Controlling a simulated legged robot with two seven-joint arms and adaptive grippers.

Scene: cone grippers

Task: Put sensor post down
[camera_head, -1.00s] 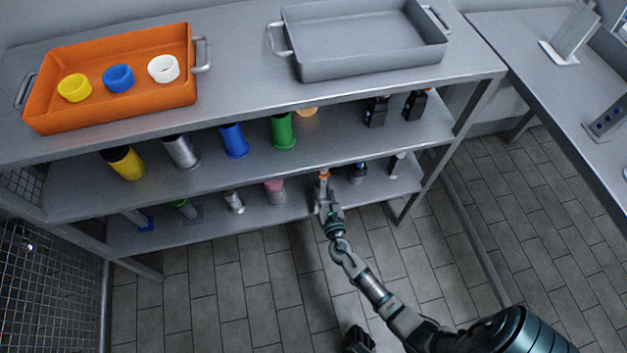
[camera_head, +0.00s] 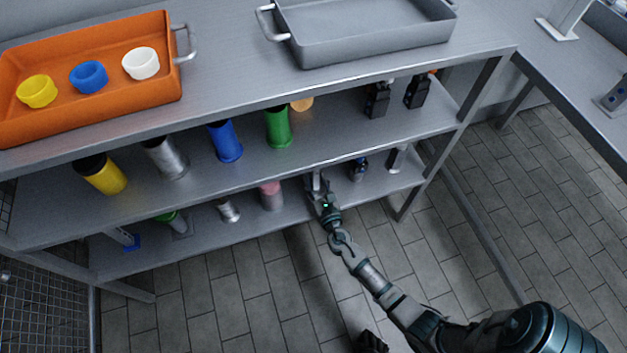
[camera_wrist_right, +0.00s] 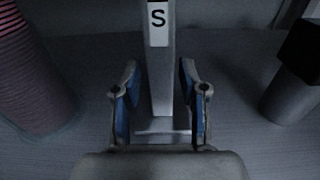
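The sensor post is a slim grey upright with a white label marked "S". It stands on a small base plate on the lower shelf in the right wrist view (camera_wrist_right: 161,80). My right gripper (camera_wrist_right: 160,75) has its two blue-padded fingers on either side of the post, with a visible gap on each side. In the head view, my right gripper (camera_head: 319,190) reaches in at the front of the lower shelf, and the post is mostly hidden by the gripper and the shelf above. My left gripper is not in view.
A pink ribbed cylinder (camera_wrist_right: 35,75) stands left of the post and a dark-topped grey cylinder (camera_wrist_right: 292,90) stands right. The middle shelf (camera_head: 325,140) overhangs the gripper. An orange tray (camera_head: 150,90) with cups and an empty grey tray (camera_head: 375,50) sit on top.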

